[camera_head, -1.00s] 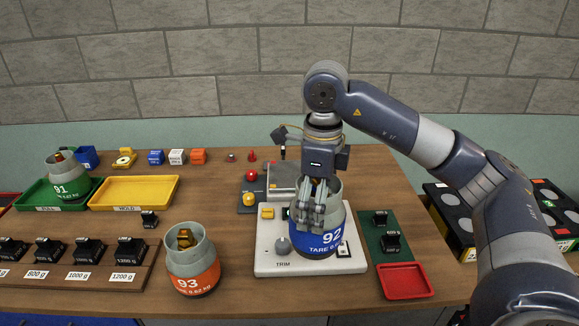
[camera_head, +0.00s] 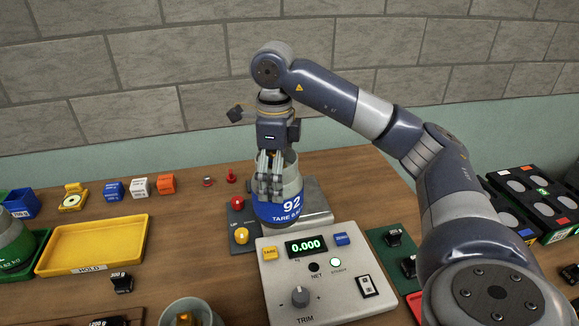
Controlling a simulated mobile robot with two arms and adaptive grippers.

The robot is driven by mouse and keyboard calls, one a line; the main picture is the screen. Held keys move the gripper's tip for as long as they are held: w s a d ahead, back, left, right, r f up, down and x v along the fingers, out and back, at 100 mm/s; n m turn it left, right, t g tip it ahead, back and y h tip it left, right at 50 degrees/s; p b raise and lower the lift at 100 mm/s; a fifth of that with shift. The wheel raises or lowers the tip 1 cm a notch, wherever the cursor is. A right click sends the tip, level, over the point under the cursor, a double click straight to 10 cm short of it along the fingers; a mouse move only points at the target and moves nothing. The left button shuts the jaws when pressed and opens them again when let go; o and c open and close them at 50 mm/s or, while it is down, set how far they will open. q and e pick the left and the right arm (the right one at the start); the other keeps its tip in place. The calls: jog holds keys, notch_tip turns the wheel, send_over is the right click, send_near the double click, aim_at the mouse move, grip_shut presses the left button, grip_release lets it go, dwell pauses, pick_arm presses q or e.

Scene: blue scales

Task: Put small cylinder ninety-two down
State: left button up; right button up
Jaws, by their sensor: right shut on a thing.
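Small cylinder 92 (camera_head: 289,211), grey with a blue band, is upright in my right gripper (camera_head: 270,188). The fingers are shut on its upper part and hide much of it. It stands in front of or over the grey scale plate (camera_head: 318,214), behind the control panel (camera_head: 290,275); I cannot tell whether its base touches the plate. The panel's display (camera_head: 307,246) reads 0.000. My left gripper is not in view.
The yellow HOLD tray (camera_head: 95,245) is empty at left. Green cylinder 91 (camera_head: 12,245) is at the left edge. Red and yellow knobs (camera_head: 241,236) stand left of the plate. Another cylinder's top (camera_head: 190,312) shows at the bottom.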

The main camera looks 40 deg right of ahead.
aim_at(287, 158)
jog(key=w+d, duration=0.1)
jog(key=d, duration=0.1)
jog(key=w+d+p, duration=0.1)
jog(key=d, duration=0.1)
jog(key=shift+w+d, duration=0.1)
jog(key=shift+w, duration=0.1)
jog(key=shift+w+d+f+p, duration=0.15)
jog(key=shift+w+d+p, duration=0.5)
jog(key=shift+d, duration=0.3)
jog(key=w+d+f+p, duration=0.2)
jog(key=d+f, duration=0.2)
jog(key=shift+w+f+p, duration=0.25)
jog(key=shift+f+p, duration=0.05)
jog(key=shift+p, duration=0.1)
jog(key=o, duration=1.5)
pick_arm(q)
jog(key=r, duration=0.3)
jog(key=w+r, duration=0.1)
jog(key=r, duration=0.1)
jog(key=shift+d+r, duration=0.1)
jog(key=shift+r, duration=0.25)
pick_arm(e)
jog(key=shift+s, duration=0.1)
